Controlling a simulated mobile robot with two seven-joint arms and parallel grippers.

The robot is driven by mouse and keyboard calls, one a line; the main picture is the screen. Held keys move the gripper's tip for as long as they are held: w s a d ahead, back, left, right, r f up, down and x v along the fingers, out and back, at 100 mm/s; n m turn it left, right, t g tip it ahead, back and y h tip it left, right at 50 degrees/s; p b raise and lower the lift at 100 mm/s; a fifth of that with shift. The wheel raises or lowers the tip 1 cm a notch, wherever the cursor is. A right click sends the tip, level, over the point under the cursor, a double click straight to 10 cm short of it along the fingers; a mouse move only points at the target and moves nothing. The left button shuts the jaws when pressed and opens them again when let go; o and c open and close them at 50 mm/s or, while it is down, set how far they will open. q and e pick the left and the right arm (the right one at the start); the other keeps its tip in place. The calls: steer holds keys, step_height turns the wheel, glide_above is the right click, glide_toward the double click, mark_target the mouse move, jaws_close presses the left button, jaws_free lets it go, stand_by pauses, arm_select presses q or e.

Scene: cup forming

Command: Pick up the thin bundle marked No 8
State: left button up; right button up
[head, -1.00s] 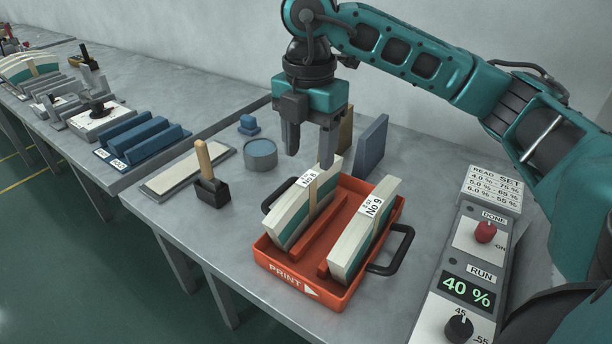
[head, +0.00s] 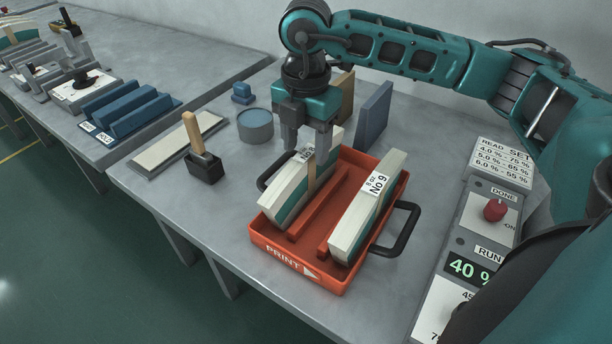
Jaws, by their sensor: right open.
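The thin bundle marked No 8 (head: 290,203) stands in the left slot of the orange tray (head: 292,270). It is pale with a green lower side and a tan band, and its label is partly hidden by my right gripper. My right gripper (head: 306,152) is open, pointing down at the upper far part of this bundle. One finger shows on the left, the other overlaps the bundle near its band. I cannot tell whether they touch it. A thicker bundle marked No 9 (head: 365,212) stands in the right slot. My left gripper is not in view.
The tray has black side handles, the right one (head: 402,232) near the control panel (head: 480,215). A blue upright block (head: 374,115) and a tan one stand behind the tray. To the left are a round blue tin (head: 255,126) and a wooden-handled brush (head: 201,155).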

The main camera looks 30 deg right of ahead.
mark_target(306, 153)
step_height(306, 153, down, 5)
steer(key=shift+r, duration=0.2)
steer(key=shift+c, duration=0.2)
steer(key=shift+r, duration=0.1)
jaws_close()
